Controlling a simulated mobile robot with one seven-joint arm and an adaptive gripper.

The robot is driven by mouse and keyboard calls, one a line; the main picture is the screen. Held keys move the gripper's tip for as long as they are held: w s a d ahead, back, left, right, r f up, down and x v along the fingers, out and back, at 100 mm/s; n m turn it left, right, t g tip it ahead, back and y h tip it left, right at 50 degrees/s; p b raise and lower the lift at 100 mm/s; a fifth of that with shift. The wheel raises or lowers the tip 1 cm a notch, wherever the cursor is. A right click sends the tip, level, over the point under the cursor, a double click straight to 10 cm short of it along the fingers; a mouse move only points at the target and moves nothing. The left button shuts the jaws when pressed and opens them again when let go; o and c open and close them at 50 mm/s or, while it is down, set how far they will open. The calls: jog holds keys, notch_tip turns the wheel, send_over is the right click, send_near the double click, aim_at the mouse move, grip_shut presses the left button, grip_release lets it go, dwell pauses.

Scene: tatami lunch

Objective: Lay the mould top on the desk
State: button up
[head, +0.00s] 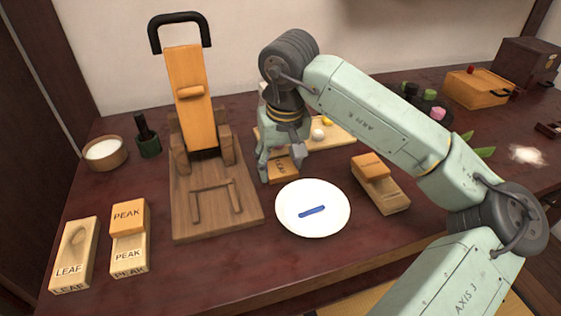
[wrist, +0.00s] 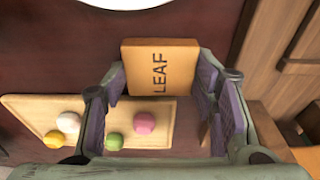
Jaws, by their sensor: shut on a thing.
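The mould top is an orange-tan wooden block marked LEAF (head: 284,172), behind the white plate in the head view. It also shows in the wrist view (wrist: 158,68). My gripper (head: 281,160) is shut on it, with one finger at each side of the block in the wrist view. The block is low, close to the dark red desk (head: 300,258); I cannot tell whether it touches. The matching LEAF mould base (head: 76,250), with a leaf hollow, lies open at the front left of the desk.
A wooden press (head: 215,212) with a black handle stands left of my gripper. A white plate (head: 330,226) with a blue strip is in front. A PEAK mould (head: 128,243) and another mould (head: 391,195) stand nearby. A sweets board (wrist: 28,108) lies close by. The front desk is clear.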

jog(key=o, duration=1.2)
